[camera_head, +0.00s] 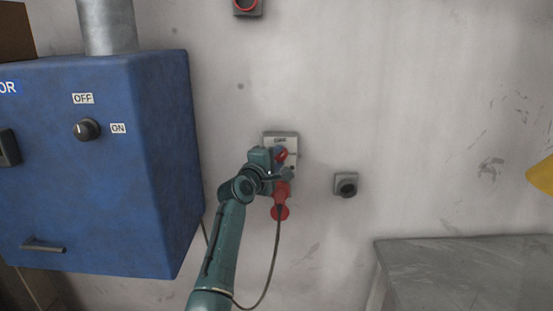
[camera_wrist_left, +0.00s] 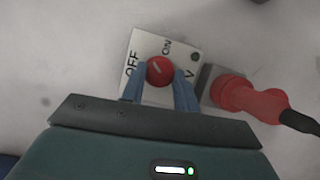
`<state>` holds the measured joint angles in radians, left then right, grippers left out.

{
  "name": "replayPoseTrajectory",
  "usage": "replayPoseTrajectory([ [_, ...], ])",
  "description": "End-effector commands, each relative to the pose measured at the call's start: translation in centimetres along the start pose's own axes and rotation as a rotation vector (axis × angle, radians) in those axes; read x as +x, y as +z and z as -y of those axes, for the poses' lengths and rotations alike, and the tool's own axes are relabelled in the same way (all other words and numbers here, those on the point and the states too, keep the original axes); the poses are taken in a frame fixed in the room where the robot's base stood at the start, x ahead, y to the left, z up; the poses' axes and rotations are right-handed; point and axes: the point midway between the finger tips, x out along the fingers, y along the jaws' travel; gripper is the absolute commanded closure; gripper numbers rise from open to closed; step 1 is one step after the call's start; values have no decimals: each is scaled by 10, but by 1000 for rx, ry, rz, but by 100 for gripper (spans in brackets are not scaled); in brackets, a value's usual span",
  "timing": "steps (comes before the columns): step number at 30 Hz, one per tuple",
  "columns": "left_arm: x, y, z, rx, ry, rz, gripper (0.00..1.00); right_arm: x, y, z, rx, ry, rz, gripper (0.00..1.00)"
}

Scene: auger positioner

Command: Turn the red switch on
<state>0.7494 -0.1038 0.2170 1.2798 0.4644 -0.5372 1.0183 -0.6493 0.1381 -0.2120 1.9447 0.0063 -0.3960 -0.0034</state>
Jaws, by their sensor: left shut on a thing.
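The red switch is a round red knob (camera_head: 281,154) on a pale plate (camera_head: 280,136) on the wall. In the left wrist view the knob (camera_wrist_left: 160,70) has a short light mark running diagonally, and the plate (camera_wrist_left: 146,47) reads OFF at the left and ON at the top. My left gripper (camera_head: 275,164) is at the plate, its arm coming up from below. In the left wrist view its two blue fingers (camera_wrist_left: 160,82) are shut on the knob, one on each side. My right gripper is in neither view.
A red plug (camera_wrist_left: 250,97) with a dark cable sits beside the plate. A blue cabinet (camera_head: 95,200) with a black knob stands at the left. A small grey socket (camera_head: 346,185) is on the wall to the right, and a grey table (camera_head: 470,270) is at lower right.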

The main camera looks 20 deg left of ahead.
Motion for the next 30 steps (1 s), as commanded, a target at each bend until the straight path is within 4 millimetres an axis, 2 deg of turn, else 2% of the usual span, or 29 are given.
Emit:
replayPoseTrajectory([
  [18, 1, 3, -6, 525, -236, -18, 92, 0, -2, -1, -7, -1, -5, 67],
  [30, 2, 4, -6, 741, -335, -25, 92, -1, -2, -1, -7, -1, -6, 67],
])
